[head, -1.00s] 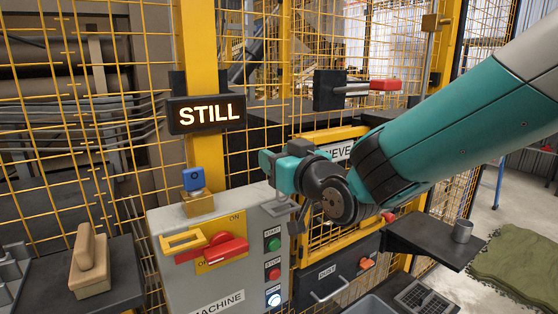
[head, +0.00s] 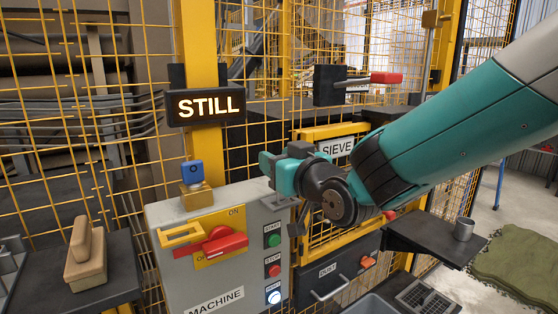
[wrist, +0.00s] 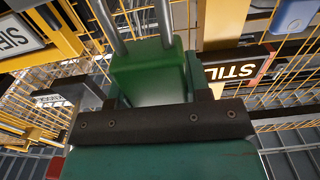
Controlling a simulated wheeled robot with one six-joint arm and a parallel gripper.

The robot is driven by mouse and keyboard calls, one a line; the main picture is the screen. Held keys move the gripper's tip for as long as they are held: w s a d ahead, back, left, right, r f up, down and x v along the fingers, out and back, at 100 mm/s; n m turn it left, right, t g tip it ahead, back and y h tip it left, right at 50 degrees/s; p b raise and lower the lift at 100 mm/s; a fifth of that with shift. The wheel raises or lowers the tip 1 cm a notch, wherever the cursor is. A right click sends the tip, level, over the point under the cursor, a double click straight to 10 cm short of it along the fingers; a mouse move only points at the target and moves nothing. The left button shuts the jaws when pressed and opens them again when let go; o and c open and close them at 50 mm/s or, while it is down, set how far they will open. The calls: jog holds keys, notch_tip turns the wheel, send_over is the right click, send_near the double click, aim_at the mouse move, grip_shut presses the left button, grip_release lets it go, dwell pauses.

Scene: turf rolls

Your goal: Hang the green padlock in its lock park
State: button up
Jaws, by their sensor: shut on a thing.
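The green padlock (wrist: 148,75) is in my gripper, in the middle of the wrist view. Its grey shackle runs up out of the top of that picture. My gripper (head: 270,167) is shut on the padlock's body; in the head view it is in front of the fence, just above the right side of the grey machine box (head: 168,222). The padlock is hard to make out in the head view, hidden by the gripper. I cannot tell for certain which fitting is the green padlock's lock park.
A blue block (head: 192,172) sits on a yellow mount (head: 196,197) above the machine box. The red switch handle (head: 226,240) has a yellow bracket beside it. The lit STILL sign (head: 205,107) hangs on the post. A dark shelf (head: 430,238) with a cup is at right.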

jog(key=shift+f+b, duration=1.65)
jog(key=shift+b, duration=0.05)
jog(key=o, duration=1.2)
jog(key=shift+b+v, duration=3.3)
jog(key=shift+v, duration=5.4)
